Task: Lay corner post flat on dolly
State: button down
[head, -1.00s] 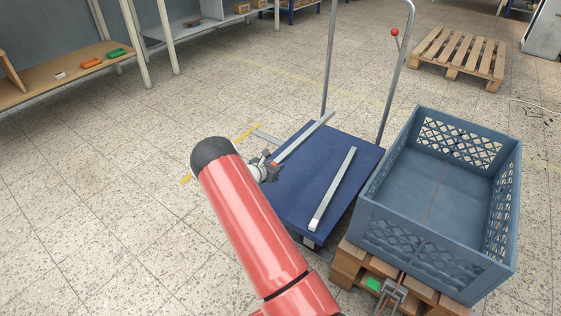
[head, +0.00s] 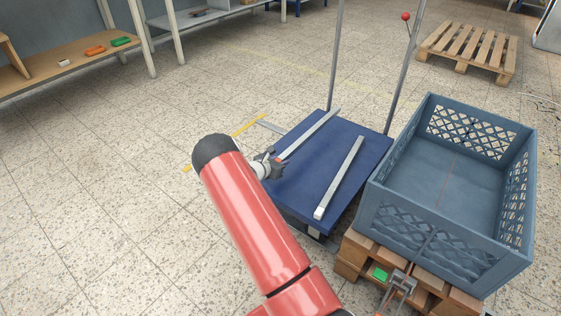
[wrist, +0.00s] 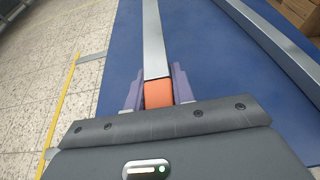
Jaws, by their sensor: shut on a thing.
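The blue dolly (head: 290,198) stands in the middle of the head view; its flat deck (wrist: 225,95) fills much of the wrist view. My gripper (head: 274,162) is at the deck's left edge. It is shut on the near end of a long silver corner post (head: 312,133), which runs out over the deck. In the wrist view the fingers (wrist: 158,90) close around an orange section (wrist: 158,93) at the near end of this post (wrist: 153,40). The post looks about level; I cannot tell whether it touches the deck. A second silver post (head: 340,178) lies flat on the right part of the deck.
A grey-blue crate (head: 381,200) stands on a wooden pallet (head: 350,260) close to the dolly's right. The dolly's upright handle (head: 335,60) rises at the far end. Open floor (head: 110,210) lies to the left. Another pallet (head: 468,45) is behind.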

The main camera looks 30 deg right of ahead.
notch_tip(320, 180, down, 6)
jog(key=b, duration=0.4)
jog(key=shift+f+b, duration=0.1)
jog(key=shift+b, duration=0.3)
jog(key=shift+f, duration=0.15)
jog(key=shift+s+f, duration=0.1)
jog(key=c, duration=1.1)
grip_release()
jog(key=shift+f, duration=0.15)
jog(key=shift+s+a+f, duration=0.1)
jog(key=shift+f, duration=0.05)
jog(key=v, duration=0.5)
jog(key=r+p+v, duration=0.1)
jog(key=v, duration=0.2)
jog(key=shift+w+r, duration=0.1)
jog(key=shift+w, duration=0.15)
